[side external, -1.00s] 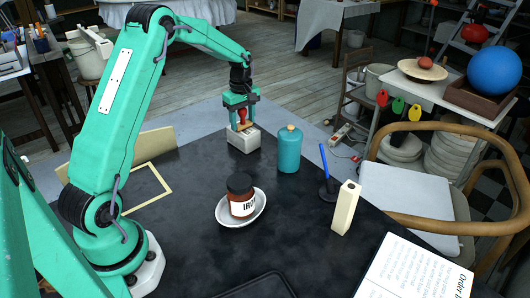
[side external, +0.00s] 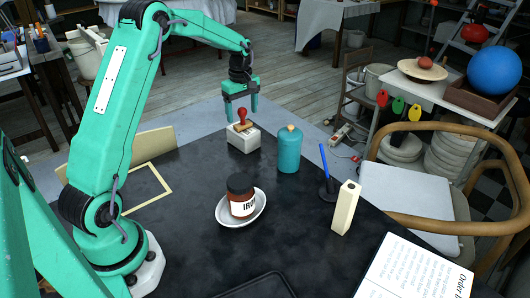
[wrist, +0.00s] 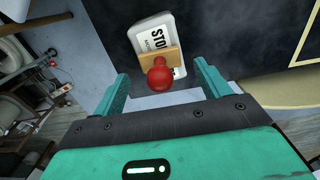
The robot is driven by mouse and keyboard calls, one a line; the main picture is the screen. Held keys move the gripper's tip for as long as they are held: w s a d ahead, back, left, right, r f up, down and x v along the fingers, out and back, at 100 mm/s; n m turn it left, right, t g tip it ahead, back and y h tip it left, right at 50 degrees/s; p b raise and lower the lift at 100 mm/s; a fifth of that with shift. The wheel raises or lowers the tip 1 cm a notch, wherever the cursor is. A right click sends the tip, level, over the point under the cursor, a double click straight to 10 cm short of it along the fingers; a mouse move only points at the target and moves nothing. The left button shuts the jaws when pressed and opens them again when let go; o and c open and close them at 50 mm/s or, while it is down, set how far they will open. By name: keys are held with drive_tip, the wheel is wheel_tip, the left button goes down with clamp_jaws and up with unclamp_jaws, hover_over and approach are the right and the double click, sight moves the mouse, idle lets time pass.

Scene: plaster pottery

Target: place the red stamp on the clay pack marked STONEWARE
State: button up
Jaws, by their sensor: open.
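The red stamp (side external: 241,114) has a red knob handle on a wooden base. It stands upright on top of a pale clay pack (side external: 243,142) near the far edge of the dark table. In the wrist view the red stamp (wrist: 159,76) rests on the clay pack (wrist: 148,30), whose partly covered label begins "STO".
A teal bottle (side external: 289,150) stands just right of the pack. A jar (side external: 241,190) sits in a white dish (side external: 227,213). A blue pen in a dark holder (side external: 327,190) and a cream block (side external: 346,207) stand further right.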

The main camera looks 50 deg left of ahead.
sight(243, 109)
wheel_tip(243, 109, up, 9)
drive_tip(key=shift+f, duration=0.2)
drive_tip(key=shift+d, duration=0.1)
idle(0.6)
drive_tip(key=shift+s+d+r, duration=0.1)
drive_tip(key=shift+d+r, duration=0.1)
drive_tip(key=shift+r, duration=0.05)
drive_tip(key=s+d+r+m+t, duration=0.3)
drive_tip(key=s+d+r+m, duration=0.55)
drive_tip(key=s+d, duration=0.35)
drive_tip(key=s+d+f+m+t, duration=0.2)
drive_tip(key=s+d+m, duration=0.7)
drive_tip(key=s, duration=0.5)
drive_tip(key=shift+d+f+t, duration=0.2)
drive_tip(key=shift+f+t, duration=0.1)
drive_tip(key=shift+f, duration=0.5)
